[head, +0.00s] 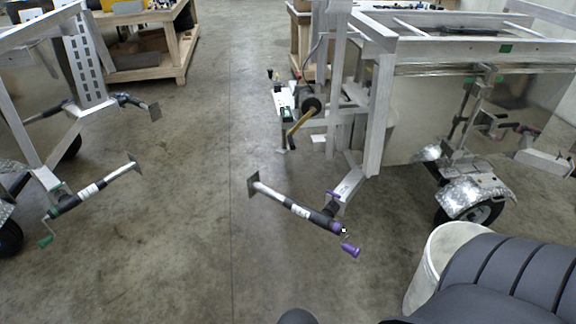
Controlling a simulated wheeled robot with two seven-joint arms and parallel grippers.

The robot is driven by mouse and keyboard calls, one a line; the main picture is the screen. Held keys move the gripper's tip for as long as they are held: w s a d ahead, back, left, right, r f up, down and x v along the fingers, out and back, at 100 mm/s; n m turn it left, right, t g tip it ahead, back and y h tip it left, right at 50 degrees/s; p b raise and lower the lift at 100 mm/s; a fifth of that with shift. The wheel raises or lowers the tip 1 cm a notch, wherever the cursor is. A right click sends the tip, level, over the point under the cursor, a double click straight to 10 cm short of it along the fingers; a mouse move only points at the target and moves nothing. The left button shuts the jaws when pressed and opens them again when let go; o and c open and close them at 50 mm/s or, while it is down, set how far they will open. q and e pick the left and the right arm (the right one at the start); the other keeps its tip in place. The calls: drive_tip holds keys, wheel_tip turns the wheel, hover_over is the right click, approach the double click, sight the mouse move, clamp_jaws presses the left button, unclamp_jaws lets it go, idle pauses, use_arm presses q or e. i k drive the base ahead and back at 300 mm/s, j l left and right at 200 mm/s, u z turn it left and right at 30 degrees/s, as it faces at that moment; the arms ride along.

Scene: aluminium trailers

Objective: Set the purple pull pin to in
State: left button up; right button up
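A trailer jack (295,207) with purple fittings hangs nearly horizontal at the front corner of the right trailer (372,120). A small purple piece at its mount, which looks like the purple pull pin (333,194), sits at the bracket above the tube. It is too small to tell whether it is in or out. A purple crank handle (350,250) hangs at the jack's right end, and a flat foot plate (253,186) is at its left end. Neither gripper is in view.
A left trailer carries a green-handled jack (92,188). Wooden benches (150,50) stand at the back. The concrete floor between the trailers is clear.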

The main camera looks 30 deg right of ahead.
sight(334, 194)
drive_tip(key=z, duration=1.05)
